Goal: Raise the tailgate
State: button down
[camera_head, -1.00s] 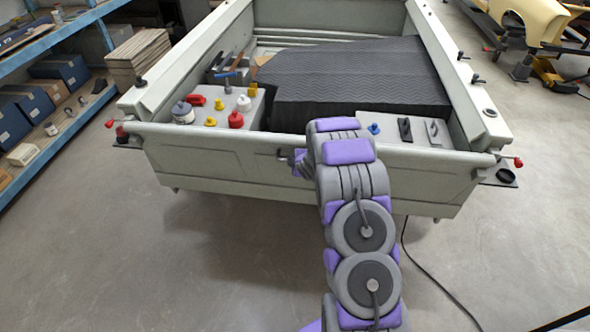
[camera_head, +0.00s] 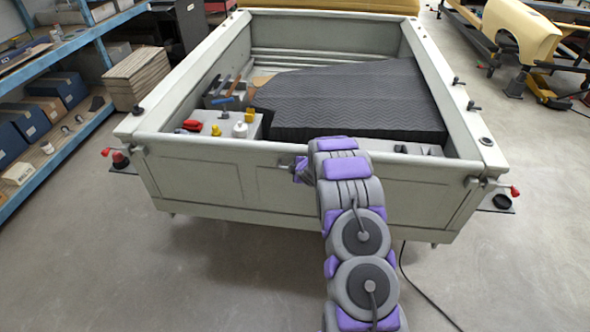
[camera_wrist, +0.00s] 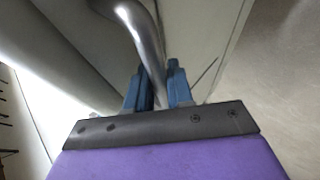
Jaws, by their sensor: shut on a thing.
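The tailgate (camera_head: 215,180) is a pale grey panel across the near end of the truck bed. In the body view it stands nearly upright between the side walls; I cannot tell whether it is fully closed or latched. My gripper (camera_head: 298,170) is at its outer face, near the top middle, and partly hidden by my arm. In the wrist view my gripper's blue fingers (camera_wrist: 160,88) are shut on a bent, shiny metal handle (camera_wrist: 145,35). Latch fittings (camera_head: 470,182) with red-tipped levers (camera_head: 515,192) sit at the rear corners.
The bed holds a dark ribbed mat (camera_head: 350,95) and several small items, including a white bottle (camera_head: 240,129). A blue shelf (camera_head: 100,45) with boxes stands left. A black cable (camera_head: 415,285) lies on the floor at right. The floor beside the bed is mostly clear.

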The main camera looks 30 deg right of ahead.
jog(key=shift+w+r, duration=0.3)
jog(key=shift+r, duration=0.15)
jog(key=c, duration=1.1)
grip_release()
jog(key=shift+s+d, duration=0.1)
jog(key=shift+s, duration=0.15)
jog(key=b+v, duration=0.1)
jog(key=v, duration=1.5)
jog(key=shift+s+b, duration=0.35)
jog(key=shift+s, duration=0.1)
